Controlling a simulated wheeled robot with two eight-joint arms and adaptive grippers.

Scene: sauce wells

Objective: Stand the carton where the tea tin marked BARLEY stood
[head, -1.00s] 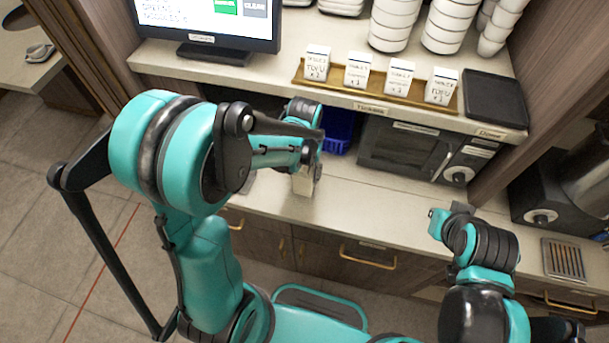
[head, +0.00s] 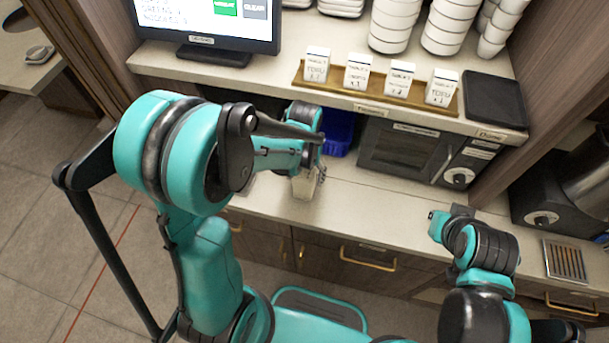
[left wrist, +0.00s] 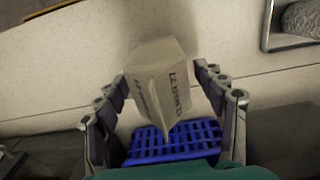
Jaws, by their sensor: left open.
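A pale carton (head: 304,185) with dark print stands on the counter (head: 375,205), under my left gripper (head: 308,165). In the left wrist view the carton (left wrist: 158,85) is between the two spread fingers, with a gap showing on each side. My left gripper is open there. No tin marked BARLEY can be made out. My right arm's end (head: 440,225) is over the counter at the right; its fingers cannot be made out clearly.
A blue basket (head: 338,130) stands behind the carton, beside a dark oven (head: 405,150). A raised shelf above holds a monitor (head: 205,30), ticket cards on a wooden rail (head: 380,92), bowls and a black tray (head: 495,100). The counter between my arms is clear.

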